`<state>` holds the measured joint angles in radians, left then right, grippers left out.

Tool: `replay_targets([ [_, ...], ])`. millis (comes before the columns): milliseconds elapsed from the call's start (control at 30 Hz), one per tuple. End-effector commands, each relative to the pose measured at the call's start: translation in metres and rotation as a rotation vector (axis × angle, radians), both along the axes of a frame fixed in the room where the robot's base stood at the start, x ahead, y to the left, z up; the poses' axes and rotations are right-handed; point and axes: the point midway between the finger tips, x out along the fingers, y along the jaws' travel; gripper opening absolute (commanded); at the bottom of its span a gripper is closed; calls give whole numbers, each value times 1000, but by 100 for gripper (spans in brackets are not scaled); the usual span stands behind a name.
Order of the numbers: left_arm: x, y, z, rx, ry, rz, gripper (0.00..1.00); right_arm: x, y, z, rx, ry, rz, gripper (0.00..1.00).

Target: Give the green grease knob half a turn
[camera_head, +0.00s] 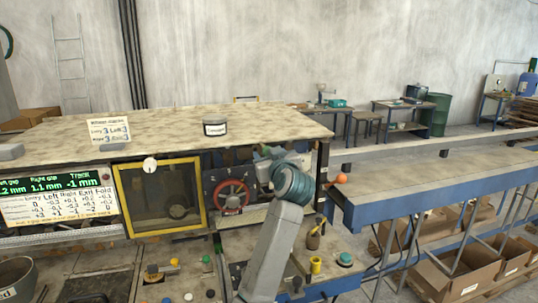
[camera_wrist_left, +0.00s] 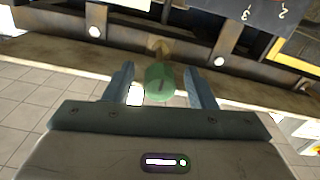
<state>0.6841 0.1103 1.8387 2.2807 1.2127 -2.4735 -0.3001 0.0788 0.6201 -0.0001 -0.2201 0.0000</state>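The green grease knob (camera_wrist_left: 160,84) shows in the left wrist view as a short green cylinder with a dark mark on its end. Behind it is a brass-coloured fitting (camera_wrist_left: 159,47) on the machine's front. My left gripper (camera_wrist_left: 161,72) is open, with one finger on each side of the knob and a visible gap to each. In the head view my left arm reaches up to the machine beside the red handwheel (camera_head: 232,195). Its wrist hides most of the gripper, and I cannot make out the grease knob there. My right gripper is in neither view.
The machine's bench top (camera_head: 180,125) lies above the work area. A yellow-framed window (camera_head: 160,197) and a readout panel (camera_head: 58,200) are to the left. An orange ball-shaped knob (camera_head: 341,178) is close right of my wrist. A blue-sided conveyor (camera_head: 400,205) runs to the right.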

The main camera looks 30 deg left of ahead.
Motion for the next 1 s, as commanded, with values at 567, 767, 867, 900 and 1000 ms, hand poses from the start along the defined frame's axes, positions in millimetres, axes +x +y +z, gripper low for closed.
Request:
replay_targets([
  [567,-26,-32,-3,-2,-8,-3,51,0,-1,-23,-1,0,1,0],
  [767,-51,-61,-2,-3,-8,-4,51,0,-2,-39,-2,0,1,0],
  [867,-59,-70,-1,-2,-6,-3,51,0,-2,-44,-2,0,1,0],
  [900,-62,-74,0,-2,-6,-3,51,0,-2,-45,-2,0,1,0],
  [1000,-67,-79,0,0,-5,-1,51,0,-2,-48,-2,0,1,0],
])
